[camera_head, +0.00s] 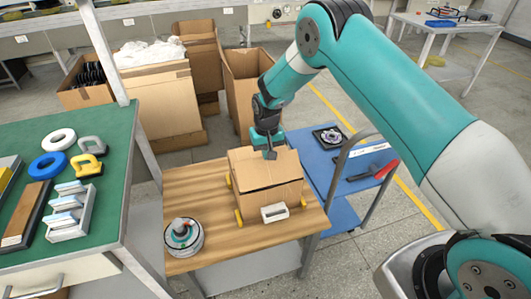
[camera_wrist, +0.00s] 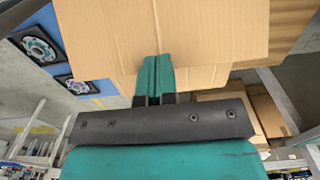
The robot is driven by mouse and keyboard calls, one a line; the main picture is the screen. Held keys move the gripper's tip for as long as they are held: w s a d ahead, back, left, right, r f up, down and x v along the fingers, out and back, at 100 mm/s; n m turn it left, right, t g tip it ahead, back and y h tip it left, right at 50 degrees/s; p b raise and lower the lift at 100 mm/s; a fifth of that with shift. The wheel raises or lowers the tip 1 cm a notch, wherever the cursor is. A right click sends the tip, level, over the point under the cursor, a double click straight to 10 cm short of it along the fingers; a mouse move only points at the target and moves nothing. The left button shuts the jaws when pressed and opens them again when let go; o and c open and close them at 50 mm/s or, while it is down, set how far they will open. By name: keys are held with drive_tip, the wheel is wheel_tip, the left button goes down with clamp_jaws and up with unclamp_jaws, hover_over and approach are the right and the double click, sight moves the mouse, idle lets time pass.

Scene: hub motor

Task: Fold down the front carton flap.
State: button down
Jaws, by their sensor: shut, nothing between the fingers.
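The brown cardboard carton (camera_head: 262,203) stands on a wooden tabletop. Its top looks largely covered by flaps (camera_head: 250,168), with a dark slit along the front part of the top. I cannot tell exactly how far down the front flap lies. My gripper (camera_head: 269,154) is over the top of the carton near its back, pointing down, with its fingers together and empty. In the wrist view the green fingertips (camera_wrist: 154,62) lie over a cardboard panel (camera_wrist: 200,35), very close to it or touching.
Yellow corner blocks (camera_head: 239,217) and a white block (camera_head: 274,212) stand by the carton. A round motor part (camera_head: 183,237) sits at the tabletop's left front. A blue cart (camera_head: 322,170) is at right, a green bench (camera_head: 110,130) at left, other boxes (camera_head: 165,100) behind.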

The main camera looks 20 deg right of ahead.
sight(267, 165)
drive_tip(key=shift+f+b, duration=2.1)
drive_tip(key=shift+f, duration=0.85)
drive_tip(key=shift+r, duration=0.15)
drive_tip(key=shift+r+p, duration=2.9)
drive_tip(key=shift+r, duration=1.55)
